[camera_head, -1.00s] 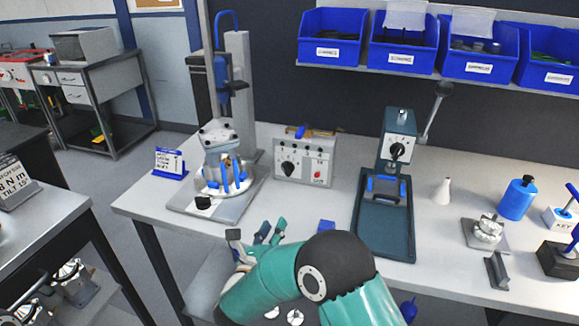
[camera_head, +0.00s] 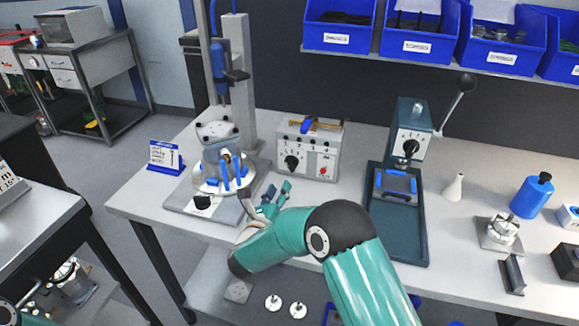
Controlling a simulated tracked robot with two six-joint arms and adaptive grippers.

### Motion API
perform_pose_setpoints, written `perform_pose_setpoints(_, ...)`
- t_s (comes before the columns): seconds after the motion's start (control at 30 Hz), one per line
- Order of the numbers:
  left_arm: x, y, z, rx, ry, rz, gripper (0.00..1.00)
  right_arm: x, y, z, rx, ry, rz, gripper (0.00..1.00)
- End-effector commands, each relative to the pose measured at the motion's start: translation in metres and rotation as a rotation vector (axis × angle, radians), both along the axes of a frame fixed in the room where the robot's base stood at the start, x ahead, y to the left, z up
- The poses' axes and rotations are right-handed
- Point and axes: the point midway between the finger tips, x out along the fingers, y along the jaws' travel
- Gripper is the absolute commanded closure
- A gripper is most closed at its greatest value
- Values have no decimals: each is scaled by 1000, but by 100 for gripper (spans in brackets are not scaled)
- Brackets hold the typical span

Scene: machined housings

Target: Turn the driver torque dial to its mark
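A grey control box (camera_head: 309,148) stands at the back of the bench and has a black dial knob (camera_head: 291,162) on the left of its front, with small marks around it. A red button sits to the knob's right. The dial's exact setting is too small to read. A blue driver (camera_head: 222,75) hangs on a column left of the box. My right gripper (camera_head: 267,197) is in front of and below the knob, apart from it. Its fingers look spread and nothing shows between them. My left gripper is out of view.
A metal housing (camera_head: 217,150) with blue parts stands on a plate left of my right gripper. A dark press (camera_head: 403,160) with its own black knob and a lever stands to the right. Blue bins (camera_head: 340,38) line the shelf above. Bench between box and press is clear.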

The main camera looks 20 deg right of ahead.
Motion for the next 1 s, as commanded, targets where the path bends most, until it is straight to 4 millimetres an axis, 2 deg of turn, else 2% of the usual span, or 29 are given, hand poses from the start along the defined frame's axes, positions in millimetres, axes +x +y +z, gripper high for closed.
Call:
perform_pose_setpoints(0.2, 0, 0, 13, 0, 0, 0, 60, 39, -29, 2, -1, 0, -4, 61)
perform_pose_setpoints(0.4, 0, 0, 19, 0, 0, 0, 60, 67, -47, 1, 0, 0, -2, 61)
perform_pose_setpoints(0.6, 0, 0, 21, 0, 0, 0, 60, 79, -55, 0, -1, 0, -1, 61)
perform_pose_setpoints(0.93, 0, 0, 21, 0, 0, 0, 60, 81, -56, 0, -2, 1, 0, 61)
perform_pose_setpoints(1.0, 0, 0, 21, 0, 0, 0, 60, 81, -57, 0, -1, 0, -1, 73)
